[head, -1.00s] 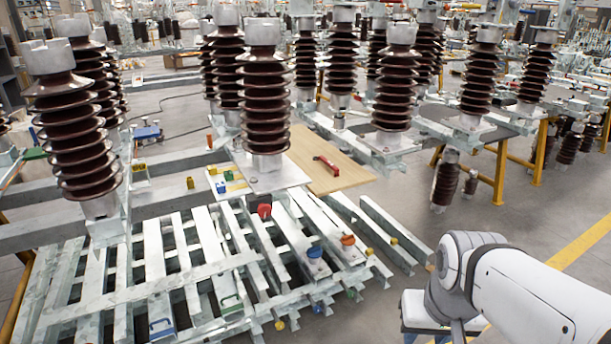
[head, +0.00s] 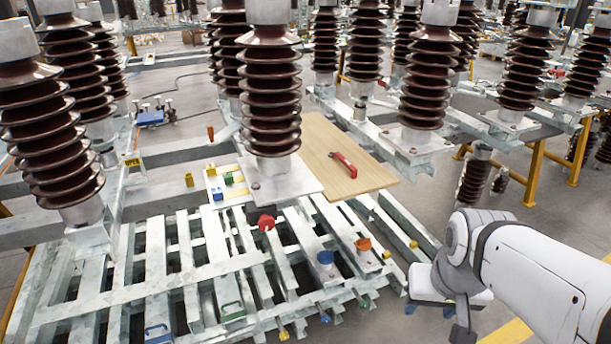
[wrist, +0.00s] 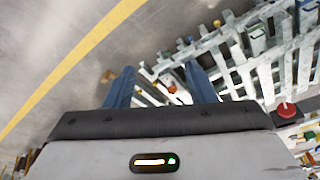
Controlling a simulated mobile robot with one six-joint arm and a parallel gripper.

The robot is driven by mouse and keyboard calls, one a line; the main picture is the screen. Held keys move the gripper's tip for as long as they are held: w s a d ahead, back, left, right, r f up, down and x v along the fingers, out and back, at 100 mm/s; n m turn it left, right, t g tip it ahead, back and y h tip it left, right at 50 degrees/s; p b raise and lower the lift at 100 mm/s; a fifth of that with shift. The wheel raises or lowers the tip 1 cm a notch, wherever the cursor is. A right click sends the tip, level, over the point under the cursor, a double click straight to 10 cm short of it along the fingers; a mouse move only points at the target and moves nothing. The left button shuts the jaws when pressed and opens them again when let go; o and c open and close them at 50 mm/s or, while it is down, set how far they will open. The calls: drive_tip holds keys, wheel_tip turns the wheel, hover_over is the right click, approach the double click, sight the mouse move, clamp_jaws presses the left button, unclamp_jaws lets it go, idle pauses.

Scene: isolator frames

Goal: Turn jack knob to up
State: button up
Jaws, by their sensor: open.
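Several coloured knobs sit on the slatted metal frame in the head view: a red knob (head: 266,222), a blue knob (head: 325,257) and an orange knob (head: 363,244). None carries a label I can read, so I cannot tell which is the jack knob or how it is turned. My gripper (head: 429,310) hangs at the lower right, to the right of the frame and apart from the knobs. In the wrist view my gripper (wrist: 160,88) has its two blue fingers spread with nothing held. An orange-red knob (wrist: 172,89) shows beyond, between the fingers.
Tall brown ribbed insulators stand behind the frame. A wooden board (head: 375,170) carries a red handle (head: 343,165). Open floor (head: 440,185) lies to the right.

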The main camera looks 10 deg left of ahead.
drive_tip(key=shift+o, duration=1.3)
drive_tip(key=w+a+f+t+b, duration=0.1)
drive_tip(key=w+a+f+b, duration=0.1)
drive_tip(key=w+a, duration=0.1)
drive_tip(key=w+a+f+n+t+y+b, duration=0.1)
drive_tip(key=w+a+f+t+b, duration=0.1)
drive_tip(key=w, duration=0.4)
drive_tip(key=shift+w+a+f, duration=0.3)
drive_tip(key=shift+a+f, duration=0.5)
drive_tip(key=n+t+y+b, duration=0.3)
drive_tip(key=t+y+b, duration=0.6)
drive_tip(key=t+b, duration=0.1)
approach(268, 225)
drive_tip(key=w, duration=0.1)
drive_tip(key=x, duration=0.8)
drive_tip(key=shift+a+r, duration=0.15)
drive_tip(key=shift+a, duration=0.2)
drive_tip(key=shift+s, duration=0.1)
drive_tip(key=shift+c, duration=0.2)
drive_tip(key=c, duration=0.9)
drive_tip(key=shift+b, duration=0.35)
